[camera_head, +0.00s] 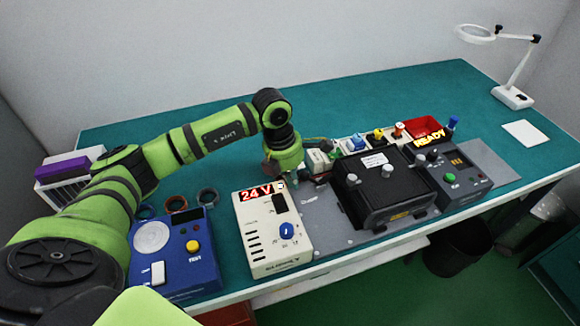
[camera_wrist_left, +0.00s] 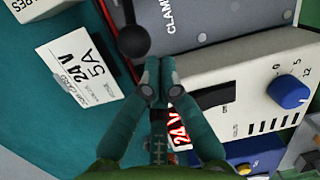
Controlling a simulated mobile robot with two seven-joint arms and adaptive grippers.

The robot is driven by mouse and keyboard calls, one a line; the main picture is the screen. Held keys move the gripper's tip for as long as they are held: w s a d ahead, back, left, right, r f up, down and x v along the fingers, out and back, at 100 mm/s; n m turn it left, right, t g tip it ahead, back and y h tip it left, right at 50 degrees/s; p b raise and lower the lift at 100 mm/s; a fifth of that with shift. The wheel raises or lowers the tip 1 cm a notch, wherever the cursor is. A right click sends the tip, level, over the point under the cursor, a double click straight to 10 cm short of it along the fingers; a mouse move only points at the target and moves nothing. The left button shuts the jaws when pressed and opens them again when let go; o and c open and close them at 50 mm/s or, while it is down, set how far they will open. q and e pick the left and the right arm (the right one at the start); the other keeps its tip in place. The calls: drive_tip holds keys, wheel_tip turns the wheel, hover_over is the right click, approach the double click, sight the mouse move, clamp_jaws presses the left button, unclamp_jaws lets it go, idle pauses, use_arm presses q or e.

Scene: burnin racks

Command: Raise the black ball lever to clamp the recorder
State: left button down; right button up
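The black ball of the lever (camera_wrist_left: 134,40) shows in the left wrist view, just beyond and slightly left of my left fingertips. Its dark stem runs up out of the top edge. A grey plate marked CLAMP (camera_wrist_left: 215,18) lies to its right. My left gripper (camera_wrist_left: 160,78) has its fingertips together, with nothing seen between them and a small gap to the ball. In the head view the left gripper (camera_head: 302,178) points down behind the 24 V box and hides the lever. The black recorder (camera_head: 375,168) sits on the grey plate to its right. My right gripper is not in view.
The cream 24 V box (camera_head: 262,240) with a blue knob stands close to the left gripper. A blue tester (camera_head: 180,270) is farther left, a dark READY unit (camera_head: 452,180) right. A 24 V 5A card (camera_wrist_left: 80,72) lies nearby. The back of the green mat is clear.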

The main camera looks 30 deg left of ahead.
sight(306, 177)
use_arm(q)
drive_tip(key=shift+f, duration=0.1)
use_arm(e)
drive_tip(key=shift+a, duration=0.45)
use_arm(q)
drive_tip(key=shift+w+d+r, duration=0.1)
drive_tip(key=shift+r, duration=0.1)
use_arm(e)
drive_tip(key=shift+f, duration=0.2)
use_arm(q)
drive_tip(key=shift+w+d+r+b, duration=0.1)
drive_tip(key=shift+w+r+b, duration=0.1)
drive_tip(key=shift+b, duration=0.2)
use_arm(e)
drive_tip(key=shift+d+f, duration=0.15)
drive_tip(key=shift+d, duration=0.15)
